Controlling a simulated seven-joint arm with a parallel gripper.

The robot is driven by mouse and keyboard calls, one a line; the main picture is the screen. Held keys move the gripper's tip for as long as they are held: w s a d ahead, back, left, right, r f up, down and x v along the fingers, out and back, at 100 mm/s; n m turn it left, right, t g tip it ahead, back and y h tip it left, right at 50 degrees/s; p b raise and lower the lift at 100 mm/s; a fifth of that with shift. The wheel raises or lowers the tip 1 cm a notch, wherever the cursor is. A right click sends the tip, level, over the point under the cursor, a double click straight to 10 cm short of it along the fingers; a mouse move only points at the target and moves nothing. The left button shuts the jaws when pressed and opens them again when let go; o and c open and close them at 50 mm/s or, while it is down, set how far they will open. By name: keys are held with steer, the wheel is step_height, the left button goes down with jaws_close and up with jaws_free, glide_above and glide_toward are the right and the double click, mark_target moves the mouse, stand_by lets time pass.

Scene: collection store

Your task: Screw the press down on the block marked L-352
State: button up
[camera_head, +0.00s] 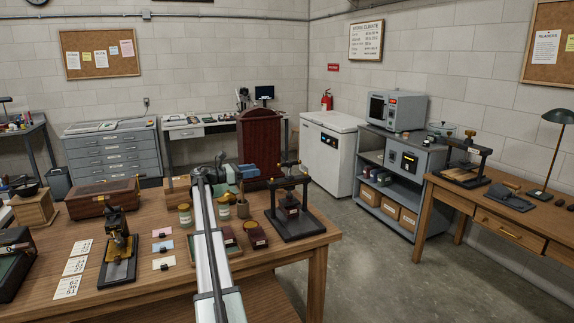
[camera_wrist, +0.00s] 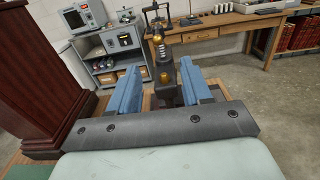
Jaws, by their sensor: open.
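A black screw press (camera_head: 289,212) stands upright near the right end of the wooden table in the head view. A dark reddish block seems to sit low in its frame; its marking is too small to read. My gripper (camera_head: 246,171) is left of and behind this press, apart from it. In the wrist view my gripper (camera_wrist: 158,82) is open, with two blue fingers spread and nothing between them. A dark press with brass parts (camera_wrist: 163,62) shows ahead, beyond and between the fingertips. A second press with brass parts (camera_head: 118,247) stands on the table's left.
Dark red boxes (camera_head: 257,236), jars (camera_head: 185,214) and a wooden case (camera_head: 102,198) stand on the table. A tall dark red panel (camera_head: 260,145) rises behind my gripper. Another press (camera_head: 464,165) stands on the right-hand desk (camera_head: 494,207). Open floor lies between table and desk.

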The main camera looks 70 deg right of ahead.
mark_target(287, 163)
steer(key=x, duration=1)
steer(key=r+x, duration=0.1)
steer(key=x, duration=0.5)
steer(key=shift+w+d, duration=0.1)
steer(key=shift+d, duration=0.05)
steer(key=shift+c, duration=0.3)
jaws_close()
